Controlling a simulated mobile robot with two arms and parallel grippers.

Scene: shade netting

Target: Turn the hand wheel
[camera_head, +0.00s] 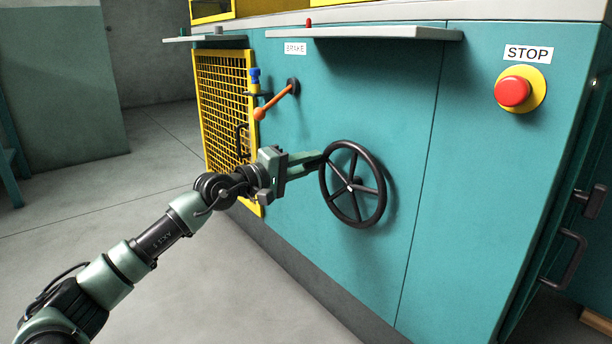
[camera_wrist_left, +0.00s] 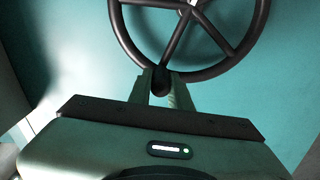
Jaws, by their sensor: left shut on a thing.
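The black hand wheel (camera_head: 381,190) has several spokes and a hub, and stands out from the teal machine front in the head view. It also shows at the top of the left wrist view (camera_wrist_left: 220,72). My left gripper (camera_head: 322,163) reaches in from the left and is at the wheel's left rim. In the left wrist view its two fingers (camera_wrist_left: 161,82) sit on either side of the rim, shut on it close to where a spoke meets it. My right gripper is not in view.
An orange brake lever (camera_head: 275,103) sticks out at the upper left, beside a yellow mesh guard (camera_head: 222,95). A red stop button (camera_head: 512,91) is at the upper right. Grey ledges (camera_head: 370,32) jut out above. The floor (camera_head: 230,290) in front is clear.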

